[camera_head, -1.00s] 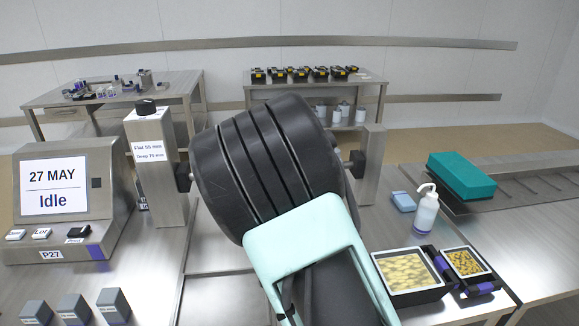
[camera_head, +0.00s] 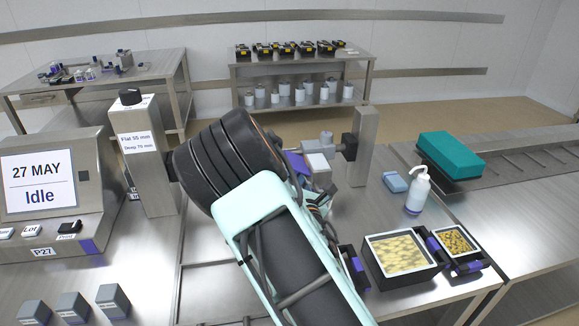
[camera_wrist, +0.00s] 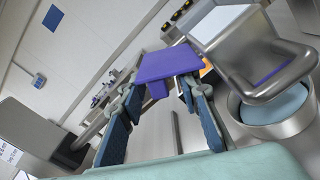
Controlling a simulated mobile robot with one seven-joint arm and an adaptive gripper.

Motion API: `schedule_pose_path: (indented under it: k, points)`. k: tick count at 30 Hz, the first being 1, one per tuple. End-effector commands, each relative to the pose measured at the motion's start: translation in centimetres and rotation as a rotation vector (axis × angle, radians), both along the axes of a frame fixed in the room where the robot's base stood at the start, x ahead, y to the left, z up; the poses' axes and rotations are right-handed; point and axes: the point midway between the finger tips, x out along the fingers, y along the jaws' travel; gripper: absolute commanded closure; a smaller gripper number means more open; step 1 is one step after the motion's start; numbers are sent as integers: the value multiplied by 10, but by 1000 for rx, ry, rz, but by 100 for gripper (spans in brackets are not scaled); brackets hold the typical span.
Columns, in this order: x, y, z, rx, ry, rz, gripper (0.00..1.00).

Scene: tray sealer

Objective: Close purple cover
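The purple cover (camera_wrist: 168,64) is a flat plate with a short downturned tab, straight ahead of my gripper in the wrist view. In the head view a small purple piece (camera_head: 297,163) shows just past my arm, beside a light grey block; it looks like the same part. My gripper (camera_wrist: 160,94) has its two dark blue fingers spread, with the tips close to the cover's near edge and the tab between them. I cannot tell whether they touch it. My arm hides most of the gripper in the head view.
Steel posts (camera_head: 362,148) and (camera_head: 145,155) flank my arm. A display (camera_head: 38,185) reading Idle stands at left. A dark tray of yellowish food (camera_head: 365,272), a smaller tray (camera_head: 438,240), a white bottle (camera_head: 418,192) and a teal block (camera_head: 450,155) are at right.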

Motion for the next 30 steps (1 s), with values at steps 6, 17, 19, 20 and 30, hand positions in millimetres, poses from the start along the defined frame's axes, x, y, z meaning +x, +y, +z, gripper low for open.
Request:
schedule_pose_path:
  k: [6,17,19,20,30]
  points:
    - [22,4,0,0,0,0,70]
    - [26,5,0,0,0,0,70]
    - [26,5,0,1,0,0,76]
    - [26,5,0,1,0,0,80]
    - [26,5,0,1,0,0,100]
